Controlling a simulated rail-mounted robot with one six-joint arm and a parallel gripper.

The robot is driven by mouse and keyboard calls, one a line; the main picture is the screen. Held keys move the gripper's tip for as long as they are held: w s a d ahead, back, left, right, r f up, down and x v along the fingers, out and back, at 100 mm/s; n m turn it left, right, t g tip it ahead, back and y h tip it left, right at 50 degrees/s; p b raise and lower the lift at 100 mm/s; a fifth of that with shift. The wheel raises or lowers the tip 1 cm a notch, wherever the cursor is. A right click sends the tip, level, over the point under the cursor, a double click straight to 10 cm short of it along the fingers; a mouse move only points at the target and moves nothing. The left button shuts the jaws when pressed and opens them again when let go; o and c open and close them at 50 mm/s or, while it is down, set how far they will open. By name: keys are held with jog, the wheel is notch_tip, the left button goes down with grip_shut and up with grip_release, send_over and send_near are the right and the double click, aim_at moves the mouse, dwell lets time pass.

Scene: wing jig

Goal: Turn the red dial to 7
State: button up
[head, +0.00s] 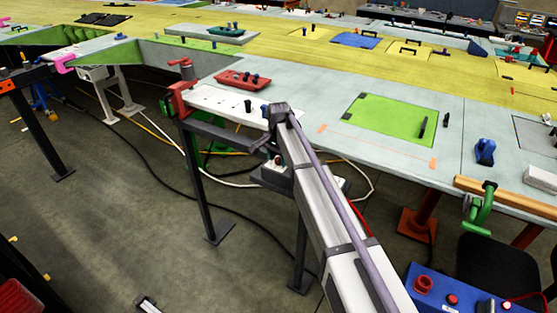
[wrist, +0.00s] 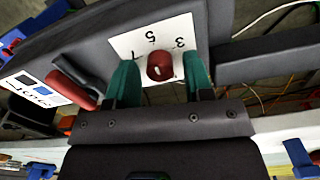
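The red dial (wrist: 161,66) sits on a white plate (wrist: 122,43) in the wrist view. Black numbers 7, 5 and 3 show on the plate, with 7 at the left, 5 at the top and 3 at the right of the dial. A small pale mark shows low on the dial's face; which number it points at I cannot tell. My gripper (wrist: 161,80) is open, its two green fingers to the left and right of the dial with visible gaps. In the head view my arm hides the dial, and the gripper's fingers cannot be made out.
A dark beam (wrist: 265,57) runs to the right. In the head view the wing surface (head: 330,90) bears a red tray (head: 243,80).

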jog(key=c, duration=0.8)
jog(key=shift+n, duration=0.3)
jog(key=n, duration=1.1)
jog(key=shift+n, duration=0.3)
